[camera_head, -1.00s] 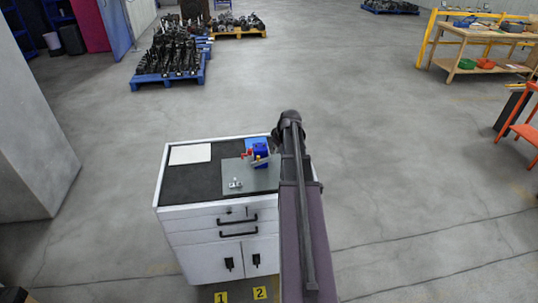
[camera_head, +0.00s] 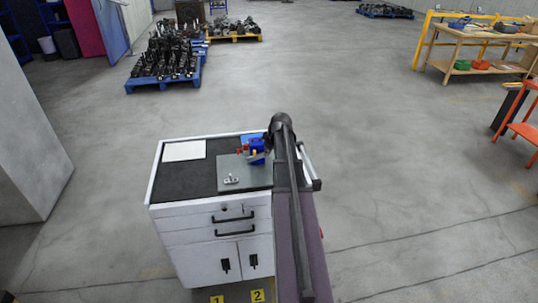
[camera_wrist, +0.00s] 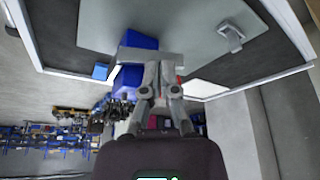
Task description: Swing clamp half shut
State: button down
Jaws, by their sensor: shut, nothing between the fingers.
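The blue clamp (camera_head: 257,146) with a red part (camera_head: 241,150) stands at the back right of the grey plate (camera_head: 236,172) on the cabinet. It shows in the wrist view as blue blocks (camera_wrist: 138,40) with a light grey bar (camera_wrist: 168,58) across them. My gripper (camera_wrist: 163,68) is shut and empty, its tips at the bar; whether they touch it I cannot tell. A bit of red shows just behind the right finger. In the head view my arm covers most of the gripper. A small metal latch-like piece (camera_head: 231,179) lies on the plate's front; it also shows in the wrist view (camera_wrist: 230,37).
The white cabinet (camera_head: 217,246) has a dark top (camera_head: 182,182) with a white sheet (camera_head: 184,151) at back left. A blue item (camera_head: 250,138) is behind the clamp. The floor around is open. Loaded pallets (camera_head: 163,79) and a workbench (camera_head: 470,50) stand far off.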

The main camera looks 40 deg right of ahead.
aim_at(257, 154)
jog(key=shift+w+a+f+b, duration=0.1)
jog(key=shift+w+f+b, duration=0.3)
jog(key=shift+w, duration=0.45)
jog(key=shift+w+a+f+b, duration=0.1)
jog(key=shift+w+f+b, duration=0.25)
jog(key=shift+w, duration=0.5)
jog(key=shift+w+f+b, duration=0.25)
jog(key=shift+w+f, duration=0.3)
jog(key=shift+w, duration=0.3)
jog(key=shift+s+d, duration=0.1)
jog(key=shift+d, duration=0.15)
